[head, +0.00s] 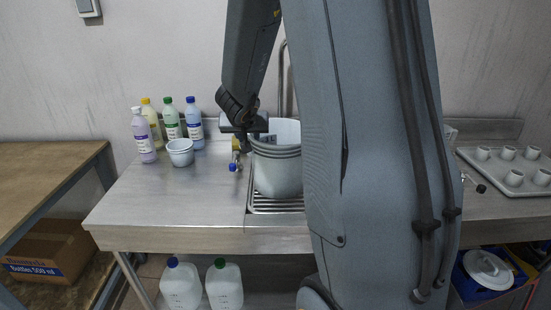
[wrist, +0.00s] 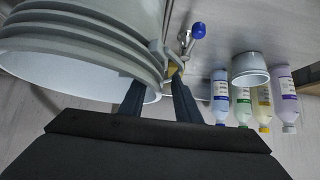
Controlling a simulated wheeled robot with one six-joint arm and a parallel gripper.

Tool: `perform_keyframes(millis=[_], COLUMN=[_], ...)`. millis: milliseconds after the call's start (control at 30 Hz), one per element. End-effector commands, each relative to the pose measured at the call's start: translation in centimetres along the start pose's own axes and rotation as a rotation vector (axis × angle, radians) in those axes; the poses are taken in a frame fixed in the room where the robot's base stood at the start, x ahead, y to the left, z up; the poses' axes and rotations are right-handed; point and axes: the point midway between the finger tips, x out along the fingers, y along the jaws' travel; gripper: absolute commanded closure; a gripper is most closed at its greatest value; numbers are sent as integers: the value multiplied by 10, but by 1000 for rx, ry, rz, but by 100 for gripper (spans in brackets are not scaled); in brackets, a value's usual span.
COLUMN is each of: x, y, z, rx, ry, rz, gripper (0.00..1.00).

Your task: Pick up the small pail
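A small white pail (head: 181,152) stands upright on the steel counter in front of the bottles; it also shows in the wrist view (wrist: 250,68). A larger pale grey ribbed pail (head: 278,172) stands over the sink drainer area and fills the left of the wrist view (wrist: 85,45). My gripper (head: 243,136) is at the larger pail's rim, away from the small pail. In the wrist view my gripper (wrist: 156,82) has its fingers apart, one across the pail's mouth and one outside the rim. Exact contact with the rim is unclear.
Several detergent bottles (head: 171,122) stand behind the small pail. A tap with a blue knob (head: 233,167) lies between the pails. A tray of cups (head: 510,170) is at the right. My arm hides the middle.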

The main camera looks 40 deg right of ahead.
Motion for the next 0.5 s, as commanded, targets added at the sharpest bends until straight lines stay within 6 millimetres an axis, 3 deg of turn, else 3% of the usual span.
perform_keyframes(millis=[100, 267, 500], x=[0, 1, 0], y=[0, 0, -1], z=[2, 2, 0], rx=[-1, -1, -3], ry=[-3, -3, 0], rz=[1, 1, -1], gripper=[72, 99, 100])
